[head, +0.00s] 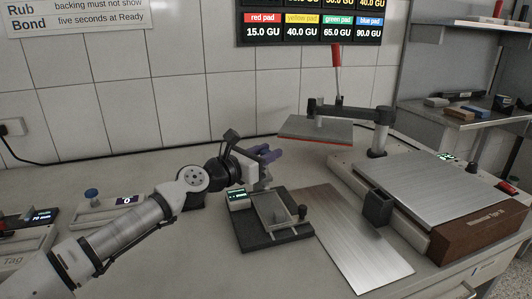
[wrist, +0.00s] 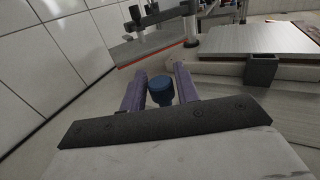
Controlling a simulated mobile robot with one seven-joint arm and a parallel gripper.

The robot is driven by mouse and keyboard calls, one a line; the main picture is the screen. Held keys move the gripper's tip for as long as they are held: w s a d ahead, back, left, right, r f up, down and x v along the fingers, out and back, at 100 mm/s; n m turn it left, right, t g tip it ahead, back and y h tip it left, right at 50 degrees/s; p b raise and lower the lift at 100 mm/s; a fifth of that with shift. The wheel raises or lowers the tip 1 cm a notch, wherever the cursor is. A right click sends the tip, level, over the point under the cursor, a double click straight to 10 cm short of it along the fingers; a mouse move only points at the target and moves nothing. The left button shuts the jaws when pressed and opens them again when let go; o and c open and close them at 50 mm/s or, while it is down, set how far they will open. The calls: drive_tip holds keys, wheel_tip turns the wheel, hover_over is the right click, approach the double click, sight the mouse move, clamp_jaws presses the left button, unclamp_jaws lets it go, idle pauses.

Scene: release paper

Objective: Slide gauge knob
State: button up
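The gauge is most likely the small dark device (head: 268,236) with a lit green display (head: 237,195), on the bench in front of me. A dark round knob (head: 302,212) stands up at its right side. My gripper (head: 270,153) is above and behind the gauge, apart from the dark knob. In the wrist view its two purple fingers (wrist: 160,80) are spread, with a blue round knob-like piece (wrist: 160,90) between them. I cannot tell whether the fingers touch this piece. The dark knob is not seen in the wrist view.
A bare metal sheet (head: 357,235) lies right of the gauge. Beyond it stand a small dark box (head: 377,208) and a large plate on a brown-fronted base (head: 480,227). A raised pad (head: 316,130) hangs behind. A blue-knobbed device (head: 92,195) is at the left.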

clamp_jaws()
drive_tip(key=shift+f+b, duration=1.4)
drive_tip(key=shift+r, duration=0.1)
drive_tip(key=shift+o, duration=1.9)
unclamp_jaws()
drive_tip(key=b+v, duration=0.2)
drive_tip(key=v, duration=1.2)
